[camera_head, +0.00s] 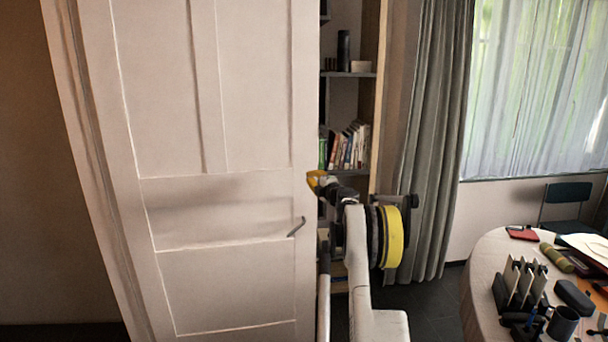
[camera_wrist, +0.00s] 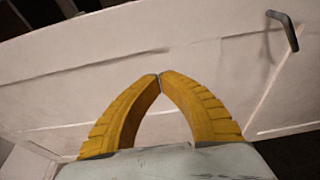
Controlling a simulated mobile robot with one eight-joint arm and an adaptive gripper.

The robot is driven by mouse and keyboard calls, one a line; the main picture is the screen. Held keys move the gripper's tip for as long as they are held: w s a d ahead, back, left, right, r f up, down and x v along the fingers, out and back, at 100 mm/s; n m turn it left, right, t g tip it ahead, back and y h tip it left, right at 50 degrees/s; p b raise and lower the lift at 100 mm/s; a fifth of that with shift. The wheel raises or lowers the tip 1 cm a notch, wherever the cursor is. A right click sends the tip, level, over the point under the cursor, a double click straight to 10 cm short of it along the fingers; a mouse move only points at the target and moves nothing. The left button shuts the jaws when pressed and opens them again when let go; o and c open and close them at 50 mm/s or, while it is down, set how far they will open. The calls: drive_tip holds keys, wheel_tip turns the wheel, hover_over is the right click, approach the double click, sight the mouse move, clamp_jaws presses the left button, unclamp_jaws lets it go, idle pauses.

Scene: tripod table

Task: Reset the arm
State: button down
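My gripper (camera_head: 315,182) is at the end of my white arm, close to the right edge of the white door in the head view. In the wrist view its two yellow fingers (camera_wrist: 159,77) meet at their tips, with nothing held between them. The white door (camera_head: 215,215) fills the left and middle of the head view. Its metal handle (camera_head: 297,227) is below and left of my gripper. The handle also shows at the upper right of the wrist view (camera_wrist: 287,28), apart from the fingers.
A bookshelf (camera_head: 350,75) with books stands behind the door's right edge. A grey curtain (camera_head: 430,150) hangs beside the window. A round table (camera_head: 478,275) with several items is at the lower right. Some dark floor (camera_head: 430,310) shows between my arm and the table.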

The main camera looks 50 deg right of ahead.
drive_tip(key=s, duration=0.4)
drive_tip(key=shift+s+d+f+p, duration=0.15)
drive_tip(key=shift+s+d+p, duration=0.1)
drive_tip(key=shift+d+p, duration=0.1)
